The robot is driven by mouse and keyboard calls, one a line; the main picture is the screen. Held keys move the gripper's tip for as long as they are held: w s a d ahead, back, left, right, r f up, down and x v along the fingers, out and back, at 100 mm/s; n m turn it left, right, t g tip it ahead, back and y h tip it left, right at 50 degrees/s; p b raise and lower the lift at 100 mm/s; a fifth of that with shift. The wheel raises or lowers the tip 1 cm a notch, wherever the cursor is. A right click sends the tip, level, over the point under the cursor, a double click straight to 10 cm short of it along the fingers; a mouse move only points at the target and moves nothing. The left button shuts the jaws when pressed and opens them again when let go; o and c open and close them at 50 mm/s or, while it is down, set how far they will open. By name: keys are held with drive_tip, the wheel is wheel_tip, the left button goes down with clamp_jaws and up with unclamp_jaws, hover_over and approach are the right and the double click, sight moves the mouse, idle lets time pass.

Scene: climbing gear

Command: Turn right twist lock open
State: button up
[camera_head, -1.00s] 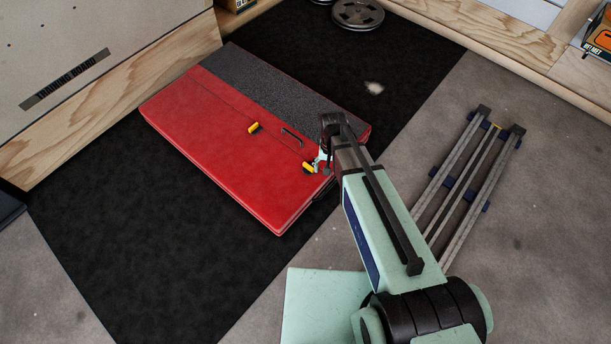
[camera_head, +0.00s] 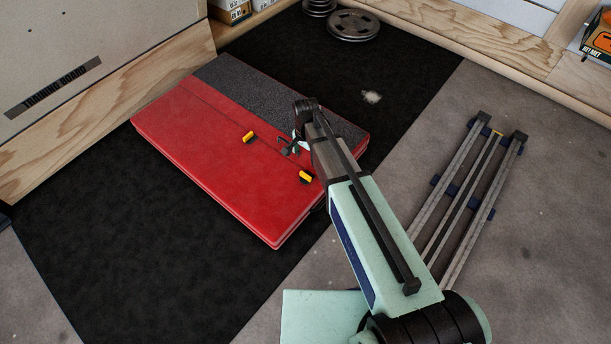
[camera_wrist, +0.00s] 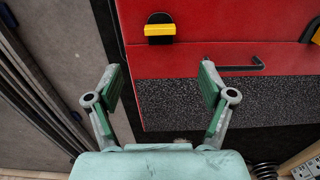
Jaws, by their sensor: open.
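The right twist lock (camera_head: 306,177), a yellow knob on a black base, sits on the red lid of the case (camera_head: 215,165) near its right end. It shows clear of the fingers at the top of the wrist view (camera_wrist: 159,30), its yellow bar lying crosswise. The left twist lock (camera_head: 249,138) is similar and is cut off at the wrist view's right edge. My gripper (camera_head: 287,147) is above the case, beyond the right lock and near the black handle (camera_wrist: 240,67). Its green-padded fingers (camera_wrist: 160,88) are wide apart with nothing between them.
The case has a dark grey textured strip (camera_head: 240,82) along its far side and lies on a black mat (camera_head: 115,235). Metal rails (camera_head: 465,195) lie on the floor to the right. Weight plates (camera_head: 353,24) are at the back. A wooden wall stands at left.

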sight(306, 175)
wheel_tip(306, 175, down, 13)
drive_tip(key=b, duration=0.4)
drive_tip(key=shift+r, duration=0.1)
drive_tip(key=c, duration=1.2)
